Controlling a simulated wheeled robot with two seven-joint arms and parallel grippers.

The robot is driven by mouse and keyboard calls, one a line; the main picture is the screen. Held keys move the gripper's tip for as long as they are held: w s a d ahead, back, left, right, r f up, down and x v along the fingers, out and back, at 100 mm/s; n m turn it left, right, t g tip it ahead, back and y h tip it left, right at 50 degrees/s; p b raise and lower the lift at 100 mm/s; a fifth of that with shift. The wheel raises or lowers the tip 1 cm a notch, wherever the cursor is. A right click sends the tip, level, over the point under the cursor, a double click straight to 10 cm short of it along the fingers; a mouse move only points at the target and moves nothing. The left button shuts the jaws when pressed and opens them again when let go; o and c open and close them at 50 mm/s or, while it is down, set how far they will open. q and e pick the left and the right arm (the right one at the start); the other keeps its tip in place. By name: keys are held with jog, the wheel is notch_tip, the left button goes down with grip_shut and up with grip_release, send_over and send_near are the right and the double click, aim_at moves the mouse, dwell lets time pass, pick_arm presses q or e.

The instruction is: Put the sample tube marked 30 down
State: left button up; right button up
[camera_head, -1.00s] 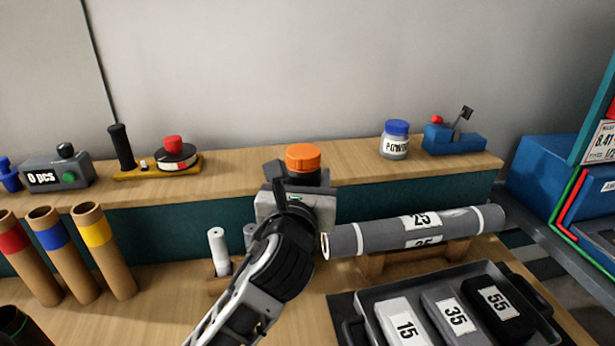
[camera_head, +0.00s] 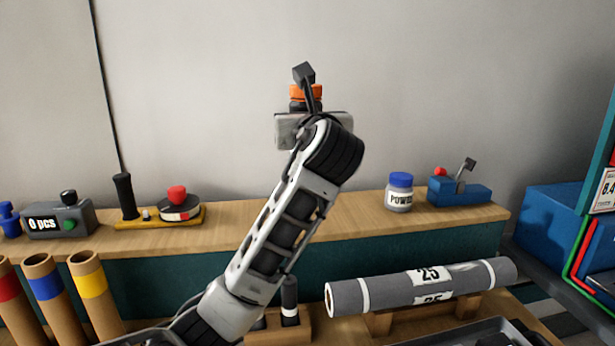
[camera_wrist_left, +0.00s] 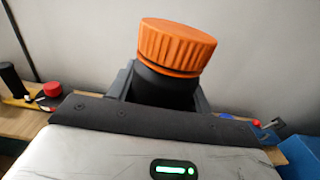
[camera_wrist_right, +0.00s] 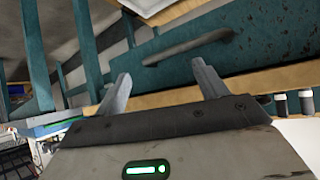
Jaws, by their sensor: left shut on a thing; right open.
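My left gripper (camera_head: 306,108) is shut on a dark container with a ribbed orange cap (camera_head: 306,92), held high above the shelf in front of the grey wall. In the left wrist view the orange cap (camera_wrist_left: 176,45) is uppermost, slightly tilted, with the dark body (camera_wrist_left: 160,88) between the fingers. No number shows on it, so I cannot tell whether it is the tube marked 30. A dark slim tube (camera_head: 290,297) stands in a small wooden holder (camera_head: 267,335), partly hidden by my left arm. My right gripper (camera_wrist_right: 160,80) is open and empty.
A grey roll marked 25 (camera_head: 392,288) lies on a wooden stand. The wooden shelf (camera_head: 330,212) holds a blue-lidded powder jar (camera_head: 399,193), a blue lever device (camera_head: 460,190) and a counter (camera_head: 60,220). Cardboard tubes (camera_head: 95,300) stand at the left; a tray (camera_head: 470,333) is front right.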

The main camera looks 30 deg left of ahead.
pick_arm(q)
jog(key=w+a+f, duration=0.3)
jog(key=w+f, duration=0.5)
jog(key=f, duration=0.2)
jog(key=shift+a+f+p, duration=0.3)
jog(key=shift+f, duration=0.1)
jog(key=o, duration=1.3)
jog(key=shift+f, duration=0.15)
jog(key=b+v, duration=0.1)
jog(key=v, duration=1.1)
